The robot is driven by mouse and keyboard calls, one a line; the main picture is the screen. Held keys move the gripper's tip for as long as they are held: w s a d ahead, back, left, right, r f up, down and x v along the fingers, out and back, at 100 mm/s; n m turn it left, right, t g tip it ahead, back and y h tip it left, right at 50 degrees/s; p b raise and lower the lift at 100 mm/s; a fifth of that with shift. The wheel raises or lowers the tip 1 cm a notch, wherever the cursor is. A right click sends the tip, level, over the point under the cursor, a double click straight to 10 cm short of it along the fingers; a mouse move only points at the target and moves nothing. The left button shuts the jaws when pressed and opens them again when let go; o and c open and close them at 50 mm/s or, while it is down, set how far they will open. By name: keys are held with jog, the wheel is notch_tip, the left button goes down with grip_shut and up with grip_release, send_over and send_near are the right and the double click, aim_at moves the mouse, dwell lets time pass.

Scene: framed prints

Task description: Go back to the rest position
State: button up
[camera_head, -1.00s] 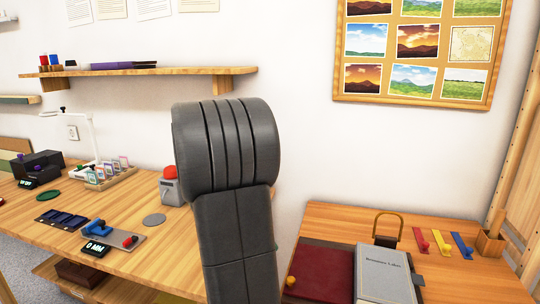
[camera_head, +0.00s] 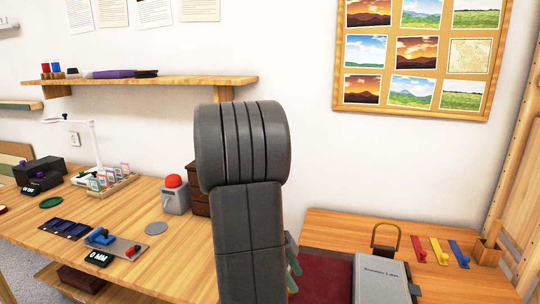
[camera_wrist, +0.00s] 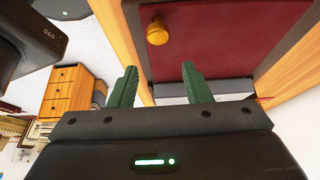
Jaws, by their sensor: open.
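My gripper (camera_wrist: 158,88) shows in the wrist view with its two green fingers well apart and nothing between them. Beyond the fingers is a dark red panel (camera_wrist: 205,40) with a round brass-coloured knob (camera_wrist: 156,30). In the head view my dark grey arm rises in the middle and hides part of the desk and wall. A bit of a green finger (camera_head: 293,262) shows at the arm's right side, close to the dark red surface (camera_head: 325,273).
The left desk (camera_head: 150,205) holds a red-button box (camera_head: 174,195), a blue-handled device (camera_head: 105,240) and a card rack (camera_head: 110,180). A shelf (camera_head: 180,82) and framed prints (camera_head: 415,55) are on the wall.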

jog(key=s+d+r+t+y+p, duration=0.2)
jog(key=d+r+y+p, duration=0.4)
jog(key=d+r+p, duration=0.15)
notch_tip(320, 180, up, 13)
jog(key=a+p, duration=0.1)
jog(key=shift+f, duration=0.2)
dwell(0.4)
jog(key=shift+a, duration=0.2)
